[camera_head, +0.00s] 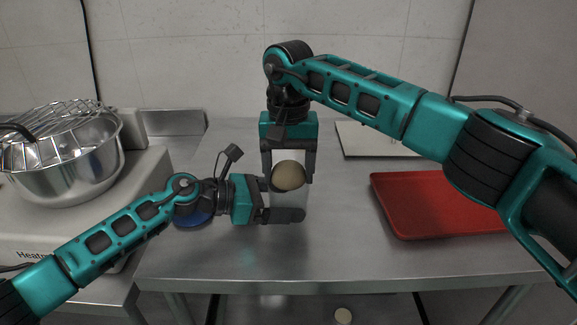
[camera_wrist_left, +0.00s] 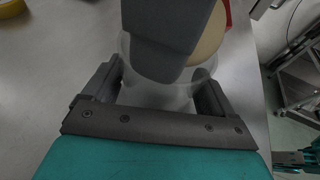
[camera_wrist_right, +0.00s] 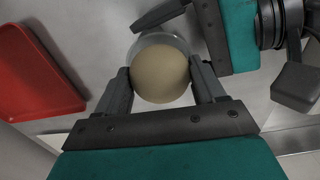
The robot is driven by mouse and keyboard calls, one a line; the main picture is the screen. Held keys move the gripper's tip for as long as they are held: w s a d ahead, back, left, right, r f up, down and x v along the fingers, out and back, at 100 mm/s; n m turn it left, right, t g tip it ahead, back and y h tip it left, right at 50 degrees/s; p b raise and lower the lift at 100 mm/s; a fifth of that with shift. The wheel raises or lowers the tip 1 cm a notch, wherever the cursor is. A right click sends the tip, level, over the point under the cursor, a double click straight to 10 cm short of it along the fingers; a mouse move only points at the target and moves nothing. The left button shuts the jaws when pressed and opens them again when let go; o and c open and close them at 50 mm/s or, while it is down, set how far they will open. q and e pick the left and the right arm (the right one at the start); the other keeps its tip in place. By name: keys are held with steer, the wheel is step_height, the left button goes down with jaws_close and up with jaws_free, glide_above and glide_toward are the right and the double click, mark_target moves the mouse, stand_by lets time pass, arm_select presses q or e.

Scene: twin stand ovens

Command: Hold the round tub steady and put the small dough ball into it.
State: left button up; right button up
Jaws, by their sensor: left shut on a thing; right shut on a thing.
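The round tub (camera_head: 289,207), clear and translucent, stands at the middle of the steel table. My left gripper (camera_head: 284,201) is shut around it from the left; the tub also shows between its fingers in the left wrist view (camera_wrist_left: 160,97). The small dough ball (camera_head: 289,175), beige, is between the fingers of my right gripper (camera_head: 289,176), which is shut on it from above. The ball is over the tub's mouth in the right wrist view (camera_wrist_right: 160,75), with the tub's rim curving behind it. A right finger hides part of the ball and tub in the left wrist view.
A red tray (camera_head: 432,207) lies on the right of the table, a pale board (camera_head: 375,141) behind it. A blue round thing (camera_head: 193,219) is partly under my left arm.

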steer(key=o, duration=1.1)
steer(key=shift+f, duration=0.1)
steer(key=shift+o, duration=0.2)
step_height(320, 180, up, 12)
